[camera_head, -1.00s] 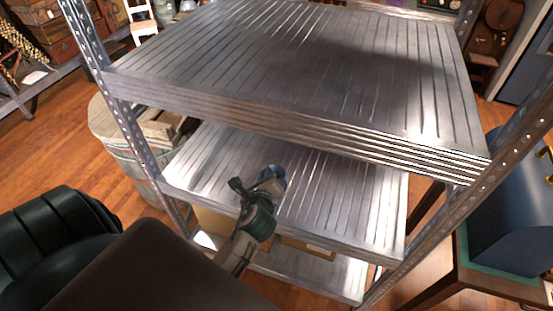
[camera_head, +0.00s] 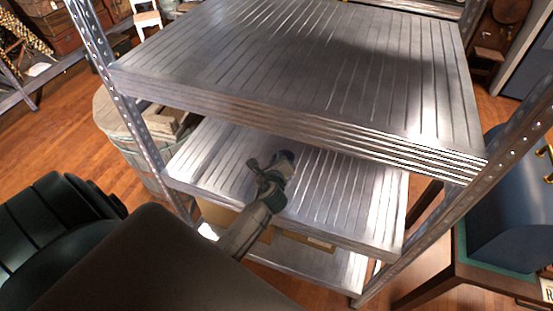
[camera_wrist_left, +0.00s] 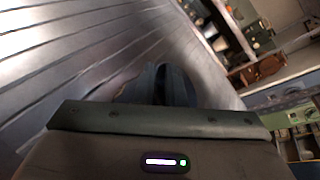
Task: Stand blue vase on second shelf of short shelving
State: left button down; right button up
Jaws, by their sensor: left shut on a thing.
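My left gripper (camera_head: 276,175) reaches in over the middle shelf (camera_head: 340,195) of the metal shelving, below the top shelf. It is shut on the blue vase (camera_head: 286,156), of which only a small dark blue rounded part shows past the fingers. I cannot tell whether the vase touches the shelf. In the left wrist view the gripper's dark fingers (camera_wrist_left: 165,85) point ahead beside a grooved metal shelf surface (camera_wrist_left: 65,50); the vase cannot be told apart there. My right gripper is not in view.
The top shelf (camera_head: 300,60) is bare and overhangs the middle one. Perforated posts stand at the left (camera_head: 125,110) and right (camera_head: 440,220). The lowest shelf (camera_head: 310,262) has cardboard boxes near it. A wooden barrel (camera_head: 130,140) stands left, and a blue case (camera_head: 510,220) on a table right.

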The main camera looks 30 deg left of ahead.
pick_arm(q)
jog(key=c, duration=1.5)
grip_release()
jog(key=shift+f, duration=0.1)
jog(key=shift+r, duration=0.25)
jog(key=b+v, duration=0.1)
jog(key=v, duration=1.1)
jog(key=shift+b, duration=0.3)
jog(key=shift+f, duration=0.15)
